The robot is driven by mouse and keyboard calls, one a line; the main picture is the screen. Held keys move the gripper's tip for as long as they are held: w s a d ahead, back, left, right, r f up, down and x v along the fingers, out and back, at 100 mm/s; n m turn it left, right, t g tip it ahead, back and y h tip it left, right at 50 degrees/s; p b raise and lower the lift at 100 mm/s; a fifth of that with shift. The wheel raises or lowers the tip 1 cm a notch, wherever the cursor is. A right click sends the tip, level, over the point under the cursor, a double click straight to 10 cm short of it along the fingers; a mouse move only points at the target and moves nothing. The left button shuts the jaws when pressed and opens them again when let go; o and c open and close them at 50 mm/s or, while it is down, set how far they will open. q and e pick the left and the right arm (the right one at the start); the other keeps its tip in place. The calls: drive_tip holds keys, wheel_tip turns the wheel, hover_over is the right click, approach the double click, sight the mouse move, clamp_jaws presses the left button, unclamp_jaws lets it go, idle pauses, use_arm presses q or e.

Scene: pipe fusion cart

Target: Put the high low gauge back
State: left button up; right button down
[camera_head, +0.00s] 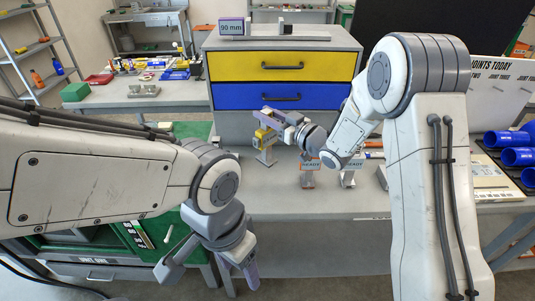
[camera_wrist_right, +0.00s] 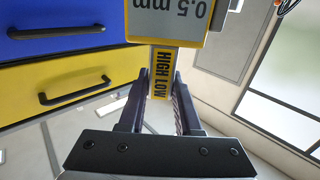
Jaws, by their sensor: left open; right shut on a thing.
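The high low gauge shows in the right wrist view as a grey and yellow body reading "0.5 mm" (camera_wrist_right: 172,20) with a yellow "HIGH LOW" neck (camera_wrist_right: 161,72). My right gripper (camera_wrist_right: 160,88) is shut on that neck, one finger on each side. In the head view my right gripper (camera_head: 272,122) is over the grey worktop in front of the drawer cabinet, with the yellow of the gauge (camera_head: 263,138) at its fingers. A small grey stand (camera_head: 265,158) is just below; I cannot tell if the gauge touches it. My left gripper (camera_head: 208,270) is open and empty, low at front left.
A cabinet with a yellow drawer (camera_head: 283,66) and a blue drawer (camera_head: 250,97) stands behind. Small stands with orange tags (camera_head: 307,170) are to the right on the worktop (camera_head: 275,198). Blue pipes (camera_head: 516,157) lie at far right. The worktop's front is clear.

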drive_tip(key=p, duration=0.1)
hover_over(270, 145)
drive_tip(key=x, duration=0.2)
drive_tip(key=f, duration=0.4)
drive_tip(key=shift+d+f, duration=0.2)
drive_tip(key=shift+f, duration=0.1)
drive_tip(key=shift+s+f, duration=0.15)
drive_tip(key=shift+f, duration=0.55)
wheel_tip(270, 145, down, 3)
drive_tip(key=shift+f+p, duration=0.2)
drive_tip(key=shift+p, duration=0.25)
drive_tip(key=shift+f, duration=0.3)
